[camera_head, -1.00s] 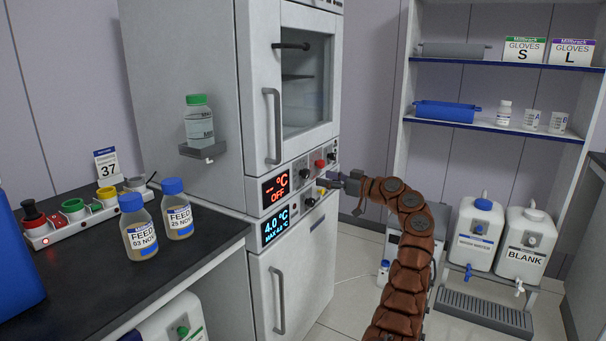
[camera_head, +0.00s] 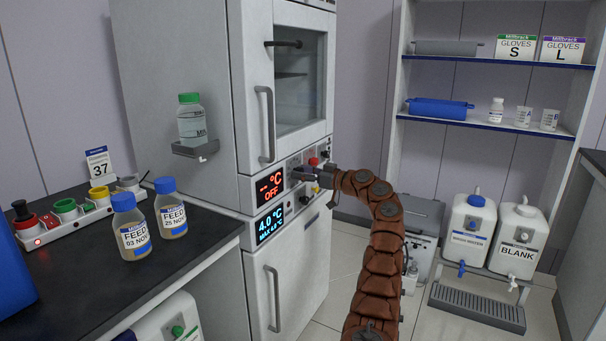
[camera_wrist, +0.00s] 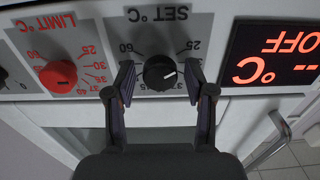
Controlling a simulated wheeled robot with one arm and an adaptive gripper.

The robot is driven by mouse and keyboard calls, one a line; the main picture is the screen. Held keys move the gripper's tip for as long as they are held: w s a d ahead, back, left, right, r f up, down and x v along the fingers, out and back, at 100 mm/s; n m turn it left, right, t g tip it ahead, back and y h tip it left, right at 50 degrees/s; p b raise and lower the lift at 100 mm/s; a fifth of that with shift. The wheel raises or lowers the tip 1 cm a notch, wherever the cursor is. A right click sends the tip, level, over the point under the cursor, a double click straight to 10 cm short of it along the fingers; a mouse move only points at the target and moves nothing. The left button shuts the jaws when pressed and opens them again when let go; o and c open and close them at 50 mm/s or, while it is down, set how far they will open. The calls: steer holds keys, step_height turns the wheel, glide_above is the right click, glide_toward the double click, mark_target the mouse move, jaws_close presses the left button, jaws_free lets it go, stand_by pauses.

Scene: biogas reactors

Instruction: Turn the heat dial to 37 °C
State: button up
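The black SET °C dial (camera_wrist: 160,72) is in the wrist view, where the panel appears upside down. Its white pointer mark points right in that picture. Marks 25 and 60 show on its scale; my fingers hide some of the rest. My gripper (camera_wrist: 160,77) is open, with one fingertip on each side of the dial and small gaps visible. In the head view my gripper (camera_head: 307,174) is at the control panel and covers the dial. The red display (camera_head: 270,188) reads "-- °C OFF"; part of it also shows in the wrist view (camera_wrist: 272,55).
A red LIMIT °C dial (camera_wrist: 58,76) sits beside the SET dial. The blue display (camera_head: 270,225) below reads 4.0 °C. Door handles (camera_head: 266,125) stick out above and below the panel. A card reading 37 (camera_head: 98,163) stands on the bench at left.

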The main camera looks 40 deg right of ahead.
steer(key=c, duration=0.9)
steer(key=shift+b, duration=0.3)
